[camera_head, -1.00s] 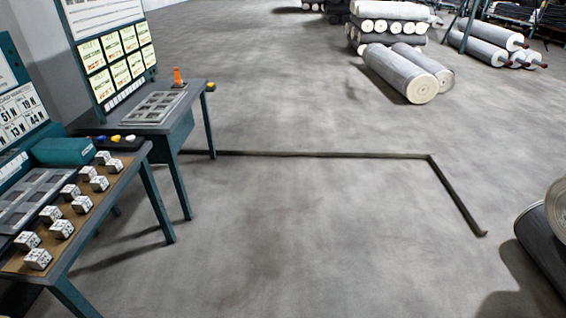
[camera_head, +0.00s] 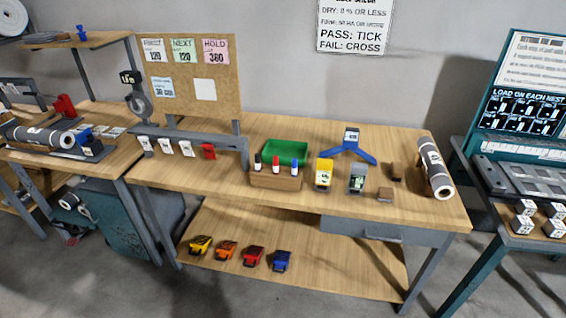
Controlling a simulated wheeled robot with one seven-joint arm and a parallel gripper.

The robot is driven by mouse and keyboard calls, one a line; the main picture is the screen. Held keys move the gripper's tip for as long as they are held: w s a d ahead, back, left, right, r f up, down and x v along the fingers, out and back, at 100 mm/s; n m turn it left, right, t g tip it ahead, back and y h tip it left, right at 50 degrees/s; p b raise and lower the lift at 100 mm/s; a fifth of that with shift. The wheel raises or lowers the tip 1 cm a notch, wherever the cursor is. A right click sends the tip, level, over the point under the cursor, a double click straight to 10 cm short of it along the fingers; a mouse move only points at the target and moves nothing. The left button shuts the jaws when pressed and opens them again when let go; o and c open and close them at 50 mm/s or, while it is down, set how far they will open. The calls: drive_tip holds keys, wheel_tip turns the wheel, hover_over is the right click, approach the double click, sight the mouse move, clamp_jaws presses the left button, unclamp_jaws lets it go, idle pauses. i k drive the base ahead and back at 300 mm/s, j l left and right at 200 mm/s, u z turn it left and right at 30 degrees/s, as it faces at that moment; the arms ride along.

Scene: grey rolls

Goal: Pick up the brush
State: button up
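I cannot make out a clear brush in the head view. My gripper is not in view.
A green tray (camera_head: 286,151) and a wooden marker holder (camera_head: 275,181) sit mid-bench. A blue three-legged stand (camera_head: 349,147) is behind. A drawer (camera_head: 375,230) hangs under the top. Several coloured tools, including a yellow one (camera_head: 200,245), lie on the lower shelf. A teal table (camera_head: 500,190) is right.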

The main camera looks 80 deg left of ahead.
sight(396, 171)
drive_tip(key=u, duration=1.95)
drive_tip(key=z, duration=4.1)
drive_tip(key=u, duration=4.1)
